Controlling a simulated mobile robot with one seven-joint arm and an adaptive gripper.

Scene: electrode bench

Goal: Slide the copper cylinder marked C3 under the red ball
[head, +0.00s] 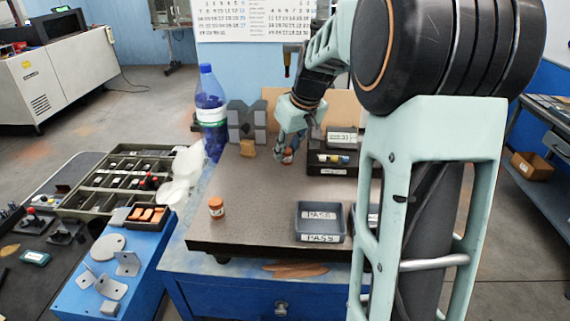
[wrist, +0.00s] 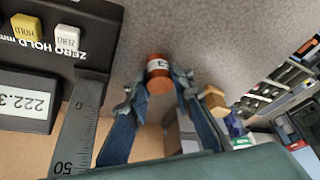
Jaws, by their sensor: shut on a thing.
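My gripper (head: 287,153) is low over the back middle of the brown plate in the head view. In the wrist view my gripper (wrist: 157,86) is shut on a copper cylinder (wrist: 160,82), a finger on each side. The cylinder's white label shows part of a mark ending in 3; the rest is not legible. In the head view only a small orange patch shows between the fingers. Another copper cylinder (head: 217,212) with a white label stands upright at the plate's left; its mark is too small to read. I cannot make out the red ball in either view.
A dark gauge box (head: 331,163) with buttons stands right of my gripper; its display reads 222.3 in the wrist view. A scale (wrist: 80,125) adjoins it. A grey V-block (head: 247,124) and blue bottle (head: 210,110) stand behind left. A PASS tray (head: 320,222) sits front right. The plate's middle (head: 262,190) is clear.

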